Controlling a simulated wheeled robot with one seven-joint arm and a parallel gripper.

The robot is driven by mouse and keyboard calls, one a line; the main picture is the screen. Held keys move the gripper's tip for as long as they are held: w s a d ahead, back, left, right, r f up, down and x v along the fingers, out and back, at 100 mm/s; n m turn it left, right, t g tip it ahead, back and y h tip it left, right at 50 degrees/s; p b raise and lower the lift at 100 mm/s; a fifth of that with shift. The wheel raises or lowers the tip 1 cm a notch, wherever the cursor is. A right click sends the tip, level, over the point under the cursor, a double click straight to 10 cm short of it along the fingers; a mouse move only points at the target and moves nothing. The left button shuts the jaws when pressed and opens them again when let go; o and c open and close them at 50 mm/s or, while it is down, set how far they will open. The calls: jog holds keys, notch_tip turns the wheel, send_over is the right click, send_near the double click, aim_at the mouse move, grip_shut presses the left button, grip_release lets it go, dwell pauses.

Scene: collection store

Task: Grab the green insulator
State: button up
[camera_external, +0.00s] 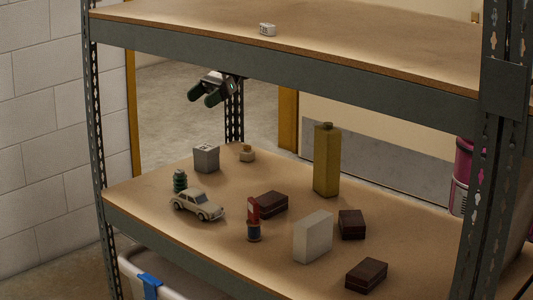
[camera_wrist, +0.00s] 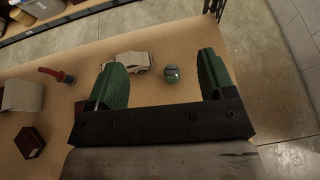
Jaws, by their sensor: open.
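The green insulator (camera_external: 180,181) is a small, dark green ribbed piece standing upright on the lower shelf (camera_external: 140,190), near its left end, just behind the toy car (camera_external: 197,204). In the wrist view the insulator (camera_wrist: 171,73) shows from above as a round green top, beside the beige car (camera_wrist: 127,62). My gripper (camera_external: 207,92) is above the shelf, below the upper board, at the far side. In the wrist view its green fingers (camera_wrist: 160,80) are spread wide and empty, with the insulator showing between them and apart from both.
A grey box (camera_external: 206,159) and a small beige piece (camera_external: 247,153) stand behind the insulator. A yellow-green canister (camera_external: 327,160), brown boxes (camera_external: 352,224), a white block (camera_external: 313,236) and a red-and-dark item (camera_external: 253,220) stand to the right. The upper shelf (camera_external: 330,62) and posts bound the space.

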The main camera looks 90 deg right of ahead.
send_near(176, 176)
jog(key=x, duration=1)
jog(key=shift+w+f, duration=0.2)
jog(key=c, duration=1)
